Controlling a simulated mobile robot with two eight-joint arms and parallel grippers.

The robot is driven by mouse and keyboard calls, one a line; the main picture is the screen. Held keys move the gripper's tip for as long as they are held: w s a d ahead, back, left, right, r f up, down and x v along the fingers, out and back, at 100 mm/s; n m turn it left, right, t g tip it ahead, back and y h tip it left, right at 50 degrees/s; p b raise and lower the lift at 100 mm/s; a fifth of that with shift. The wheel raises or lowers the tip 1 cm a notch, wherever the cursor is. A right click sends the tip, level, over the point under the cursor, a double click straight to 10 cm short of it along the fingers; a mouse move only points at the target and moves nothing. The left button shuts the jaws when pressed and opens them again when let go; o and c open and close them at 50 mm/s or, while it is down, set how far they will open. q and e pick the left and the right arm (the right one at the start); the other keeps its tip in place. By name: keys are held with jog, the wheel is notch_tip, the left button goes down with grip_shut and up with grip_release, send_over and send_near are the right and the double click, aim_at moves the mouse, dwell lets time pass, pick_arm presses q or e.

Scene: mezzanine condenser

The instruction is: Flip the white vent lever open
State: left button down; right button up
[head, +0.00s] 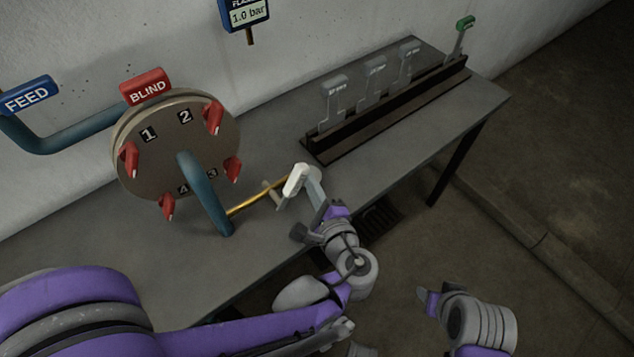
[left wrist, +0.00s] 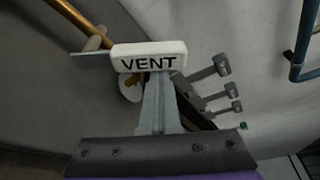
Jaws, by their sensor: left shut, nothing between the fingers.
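The white vent lever (head: 297,178) sits at the end of a thin brass pipe (head: 252,198), above the table's front part. In the left wrist view its white block reads VENT (left wrist: 150,57). My left gripper (head: 315,182) is shut and empty, its fingertips right beside the white lever. In the left wrist view its closed fingers (left wrist: 157,88) reach up to the lower edge of the VENT block; whether they touch cannot be told. The lever's pivot is partly hidden. My right gripper (head: 430,300) is low at the right, away from the lever; its fingers are too unclear to read.
A round flange (head: 180,150) with red clamps and a blue pipe (head: 203,195) stands left of the lever. Floor at the right is clear.

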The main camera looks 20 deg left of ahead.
aim_at(294, 177)
pick_arm(q)
jog(key=s+a+r+n, duration=0.1)
jog(key=n, duration=0.1)
jog(key=s+a+r+n+t, duration=0.1)
jog(key=n, duration=0.1)
jog(key=shift+s+t, duration=0.3)
jog(key=shift+s, duration=0.05)
jog(key=shift+s+a+r, duration=0.1)
jog(key=shift+s+a, duration=0.3)
jog(key=shift+s, duration=0.05)
pick_arm(e)
jog(key=shift+r, duration=0.15)
pick_arm(q)
jog(key=shift+s, duration=0.1)
pick_arm(e)
jog(key=shift+s, duration=0.1)
